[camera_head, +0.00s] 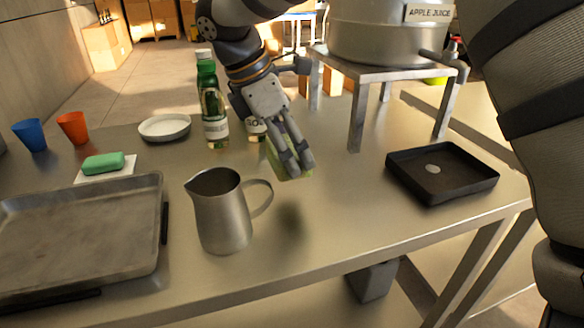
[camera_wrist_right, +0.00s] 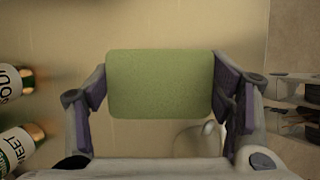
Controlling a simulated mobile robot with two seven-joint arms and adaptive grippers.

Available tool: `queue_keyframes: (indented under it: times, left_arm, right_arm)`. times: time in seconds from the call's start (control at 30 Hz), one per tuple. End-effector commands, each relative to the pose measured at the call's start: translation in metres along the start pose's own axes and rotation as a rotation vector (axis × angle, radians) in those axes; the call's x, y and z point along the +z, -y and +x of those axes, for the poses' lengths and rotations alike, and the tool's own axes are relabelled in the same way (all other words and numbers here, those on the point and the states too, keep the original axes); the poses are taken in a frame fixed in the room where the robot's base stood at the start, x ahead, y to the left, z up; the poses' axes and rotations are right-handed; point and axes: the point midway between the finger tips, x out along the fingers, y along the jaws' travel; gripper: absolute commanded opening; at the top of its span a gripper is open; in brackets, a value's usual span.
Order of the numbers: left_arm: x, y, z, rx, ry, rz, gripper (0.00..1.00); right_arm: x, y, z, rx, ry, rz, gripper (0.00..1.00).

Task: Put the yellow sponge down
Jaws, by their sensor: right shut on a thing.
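My right gripper (camera_head: 296,170) is shut on the yellow sponge (camera_head: 273,158), which looks yellow-green. In the right wrist view the sponge (camera_wrist_right: 160,84) sits squarely between the two fingers (camera_wrist_right: 162,95), gripped at its left and right ends. In the head view the fingers hide much of it. It is held above the metal table (camera_head: 340,225), behind and to the right of the steel pitcher; a soft shadow lies on the table in front. My left gripper is not in view.
The steel pitcher (camera_head: 220,212) stands close by. Bottles (camera_head: 214,115) stand behind the gripper. A juice dispenser (camera_head: 385,40) rests on a metal stand (camera_head: 357,115). A black tray (camera_head: 440,195) lies right, a grey tray (camera_head: 80,235) left. The table between pitcher and black tray is clear.

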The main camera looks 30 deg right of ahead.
Motion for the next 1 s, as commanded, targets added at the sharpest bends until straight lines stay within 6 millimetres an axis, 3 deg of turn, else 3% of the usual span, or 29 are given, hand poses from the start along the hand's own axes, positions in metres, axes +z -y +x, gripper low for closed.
queue_keyframes:
  times: [0.07, 0.3, 0.43, 0.77, 0.8, 0.9, 1.0]
  left_arm:
    - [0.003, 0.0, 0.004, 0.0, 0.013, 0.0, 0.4]
    - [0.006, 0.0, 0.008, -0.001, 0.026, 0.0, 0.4]
    - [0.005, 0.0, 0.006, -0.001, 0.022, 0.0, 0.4]
    - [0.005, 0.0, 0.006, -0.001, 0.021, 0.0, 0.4]
    - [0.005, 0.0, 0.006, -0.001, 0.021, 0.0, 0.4]
    - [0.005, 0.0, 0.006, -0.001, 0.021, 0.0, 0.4]
    - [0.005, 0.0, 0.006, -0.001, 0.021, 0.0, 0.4]
  right_arm:
    - [-0.001, -0.008, 0.017, -0.008, 0.0, -0.002, 0.43]
    - [0.002, -0.023, 0.041, -0.005, 0.001, -0.001, 0.43]
    - [-0.008, -0.022, 0.063, -0.002, 0.001, -0.002, 0.43]
    - [-0.011, -0.022, 0.067, 0.002, 0.0, 0.0, 0.43]
    - [-0.011, -0.022, 0.068, 0.003, -0.001, 0.0, 0.76]
    - [-0.011, -0.022, 0.067, 0.002, -0.001, 0.0, 0.94]
    - [-0.011, -0.022, 0.067, 0.002, -0.001, 0.0, 0.94]
